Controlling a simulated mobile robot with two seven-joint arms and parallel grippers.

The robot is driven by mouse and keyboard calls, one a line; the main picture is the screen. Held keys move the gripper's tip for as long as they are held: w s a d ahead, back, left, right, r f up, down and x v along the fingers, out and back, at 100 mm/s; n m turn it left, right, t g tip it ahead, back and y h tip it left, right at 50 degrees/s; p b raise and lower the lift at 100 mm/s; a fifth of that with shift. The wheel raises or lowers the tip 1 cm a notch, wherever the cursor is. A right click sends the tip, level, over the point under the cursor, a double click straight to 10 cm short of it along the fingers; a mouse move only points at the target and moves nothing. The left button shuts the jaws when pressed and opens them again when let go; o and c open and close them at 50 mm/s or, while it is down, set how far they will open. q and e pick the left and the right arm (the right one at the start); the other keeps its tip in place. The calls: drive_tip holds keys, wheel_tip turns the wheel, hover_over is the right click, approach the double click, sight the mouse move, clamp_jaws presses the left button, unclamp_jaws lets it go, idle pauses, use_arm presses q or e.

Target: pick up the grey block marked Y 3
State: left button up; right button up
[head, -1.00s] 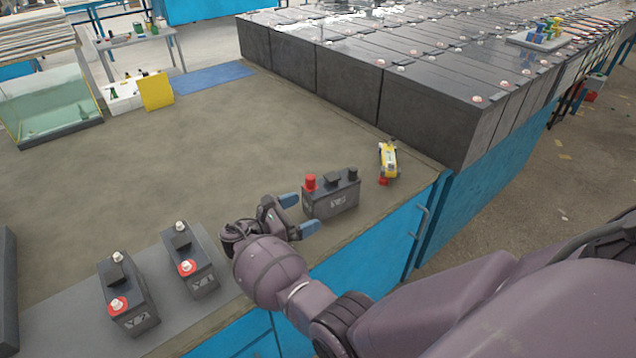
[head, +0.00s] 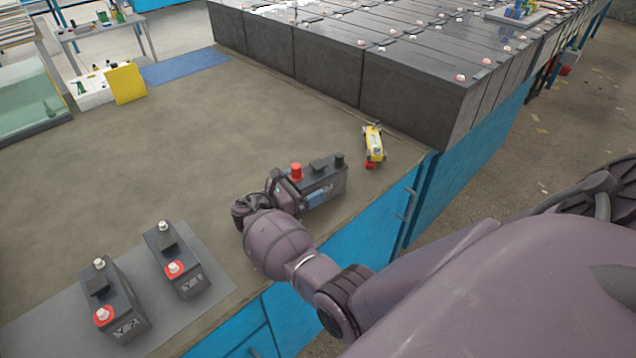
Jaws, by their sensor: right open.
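The grey block (head: 328,183), a battery-shaped box with a red cap and dark caps on top, stands upright near the table's front edge. Its front marking is covered by my gripper now. My right gripper (head: 298,191) is open at the block's left end. One blue fingertip lies across the block's front face; the other finger is mostly hidden behind its left end. I cannot tell whether the fingers touch it. My left gripper is not in view.
Two similar marked blocks (head: 177,260) (head: 113,299) stand on a grey mat (head: 45,335) at the lower left. A yellow toy car (head: 373,143) sits right of the grey block. A row of large dark batteries (head: 410,95) stands behind. The table's middle is clear.

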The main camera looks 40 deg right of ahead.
drive_tip(key=shift+d, duration=0.2)
clamp_jaws()
drive_tip(key=shift+r, duration=0.25)
idle(0.3)
